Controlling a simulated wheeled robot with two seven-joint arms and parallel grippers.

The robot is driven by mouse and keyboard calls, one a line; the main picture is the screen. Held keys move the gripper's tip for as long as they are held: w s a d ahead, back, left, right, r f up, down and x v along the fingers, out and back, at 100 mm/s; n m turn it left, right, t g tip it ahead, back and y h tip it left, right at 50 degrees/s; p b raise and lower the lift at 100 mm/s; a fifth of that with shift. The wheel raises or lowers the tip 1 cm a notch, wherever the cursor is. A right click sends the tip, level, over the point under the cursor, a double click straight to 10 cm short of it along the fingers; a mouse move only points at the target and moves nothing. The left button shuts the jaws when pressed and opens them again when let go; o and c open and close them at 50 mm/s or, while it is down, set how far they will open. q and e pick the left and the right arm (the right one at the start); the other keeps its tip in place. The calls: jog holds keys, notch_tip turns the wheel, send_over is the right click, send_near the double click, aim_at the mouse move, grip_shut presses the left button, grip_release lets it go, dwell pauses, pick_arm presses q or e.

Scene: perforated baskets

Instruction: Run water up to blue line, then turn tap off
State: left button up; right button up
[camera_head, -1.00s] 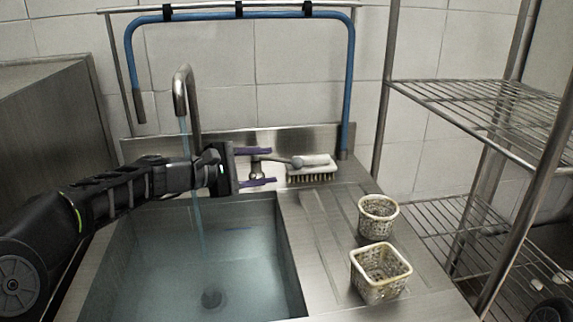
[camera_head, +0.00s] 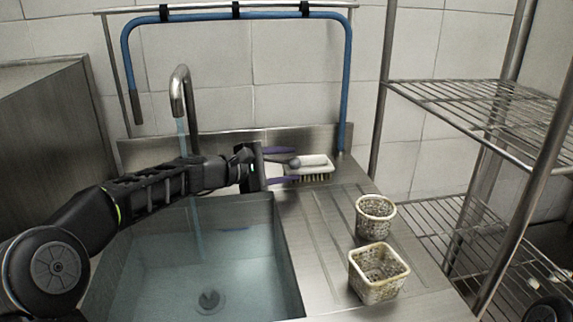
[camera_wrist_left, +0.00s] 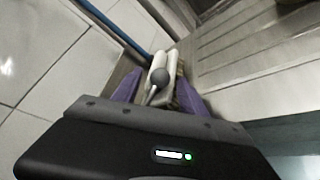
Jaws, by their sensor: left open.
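A steel tap (camera_head: 180,88) with a curved spout stands behind the sink (camera_head: 283,262), and a bluish water stream (camera_head: 197,225) runs from it. Water (camera_head: 165,275) stands in the basin above the drain. A faint bluish mark (camera_head: 237,229) shows on the back wall; I cannot tell whether it is the blue line. My left gripper (camera_head: 294,166) is open at the tap's lever, its purple fingers on either side of it. In the left wrist view, the lever's round grey knob (camera_wrist_left: 160,76) lies between the fingers; contact is unclear.
A brush (camera_head: 316,163) lies just beyond the fingers. Two perforated baskets (camera_head: 375,228) (camera_head: 364,287) stand on the drainboard (camera_head: 318,235) at right. A wire shelf rack (camera_head: 480,110) stands farther right. A blue hose (camera_head: 347,85) hangs on the back wall.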

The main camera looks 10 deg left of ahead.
pick_arm(q)
jog(key=shift+c, duration=0.3)
grip_shut()
dwell(1.1)
